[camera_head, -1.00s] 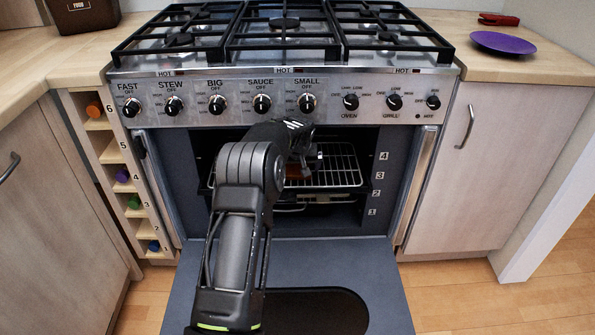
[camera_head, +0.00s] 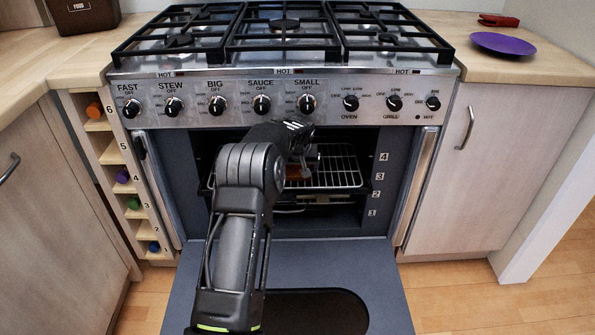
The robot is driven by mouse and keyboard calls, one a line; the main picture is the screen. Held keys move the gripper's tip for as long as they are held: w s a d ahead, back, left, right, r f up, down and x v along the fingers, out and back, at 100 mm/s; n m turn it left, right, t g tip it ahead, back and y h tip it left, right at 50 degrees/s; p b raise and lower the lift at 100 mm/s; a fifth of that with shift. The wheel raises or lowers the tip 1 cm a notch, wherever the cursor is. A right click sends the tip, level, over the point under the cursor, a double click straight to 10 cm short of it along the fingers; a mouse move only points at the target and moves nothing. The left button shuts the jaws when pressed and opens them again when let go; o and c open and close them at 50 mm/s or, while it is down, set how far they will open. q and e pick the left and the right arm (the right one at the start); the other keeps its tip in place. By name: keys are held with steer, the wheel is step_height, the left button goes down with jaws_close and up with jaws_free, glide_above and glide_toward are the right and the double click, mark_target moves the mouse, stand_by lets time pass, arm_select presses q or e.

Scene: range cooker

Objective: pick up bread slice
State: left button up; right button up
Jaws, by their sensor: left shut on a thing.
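The bread slice (camera_head: 292,173) shows as a small orange-brown patch on or just above the wire rack (camera_head: 338,178) inside the open oven. Most of it is hidden by my left arm and gripper. My left gripper (camera_head: 304,172) reaches into the oven from the left, at the bread slice, and is shut on it. I cannot tell whether the slice touches the rack. My right gripper is not in view.
The oven door (camera_head: 385,275) is folded down in front. The row of knobs (camera_head: 262,104) and the oven's top edge lie close above my left arm. A purple plate (camera_head: 503,44) and a red object (camera_head: 498,20) are on the right counter.

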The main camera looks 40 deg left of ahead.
arm_select(q)
steer(key=shift+r, duration=0.2)
steer(key=shift+c, duration=0.3)
steer(key=shift+r+p, duration=0.3)
steer(key=shift+r, duration=0.3)
steer(key=shift+s+d, duration=0.15)
steer(key=s+d, duration=1.1)
steer(key=s, duration=0.2)
steer(key=shift+s+d, duration=0.15)
steer(key=shift+s, duration=0.1)
steer(key=shift+p, duration=0.35)
